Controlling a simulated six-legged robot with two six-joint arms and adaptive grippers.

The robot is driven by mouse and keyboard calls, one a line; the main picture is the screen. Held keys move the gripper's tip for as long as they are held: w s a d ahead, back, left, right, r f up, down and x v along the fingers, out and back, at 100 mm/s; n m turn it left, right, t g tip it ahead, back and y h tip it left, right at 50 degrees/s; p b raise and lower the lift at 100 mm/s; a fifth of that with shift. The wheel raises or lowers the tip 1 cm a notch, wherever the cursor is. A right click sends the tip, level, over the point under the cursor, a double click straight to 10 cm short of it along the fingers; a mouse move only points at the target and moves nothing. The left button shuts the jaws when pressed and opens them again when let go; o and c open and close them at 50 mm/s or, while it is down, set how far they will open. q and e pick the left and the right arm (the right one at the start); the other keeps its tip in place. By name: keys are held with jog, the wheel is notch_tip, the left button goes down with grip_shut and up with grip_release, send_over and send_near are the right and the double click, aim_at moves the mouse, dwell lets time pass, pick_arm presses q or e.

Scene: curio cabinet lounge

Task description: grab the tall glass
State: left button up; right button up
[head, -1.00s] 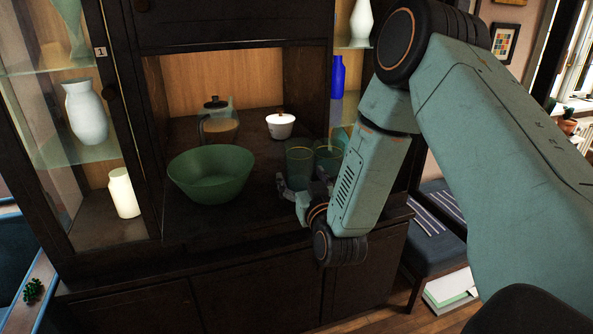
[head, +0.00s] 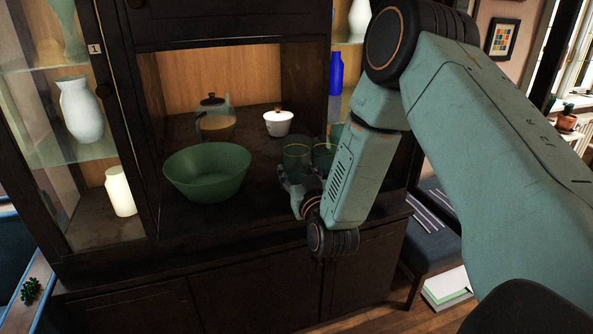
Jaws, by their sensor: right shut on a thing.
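Two tall greenish see-through glasses with gold rims stand side by side at the right of the open cabinet niche in the head view. My right gripper (head: 300,181) reaches in from the right and is shut on the left tall glass (head: 296,156), low on its body. The glass looks upright; its base is hidden by the fingers, so I cannot tell if it touches the shelf. The other tall glass (head: 323,155) is just to its right, partly behind my right arm. My left gripper is out of view.
A green bowl (head: 206,175) stands left of the held glass. Behind are a glass teapot (head: 215,123) and a white lidded bowl (head: 278,123). The niche's dark side wall is close on the right. Shelf (head: 237,211) in front of the bowl is bare.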

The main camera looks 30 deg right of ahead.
jog(key=shift+s+a, duration=0.15)
jog(key=c, duration=0.4)
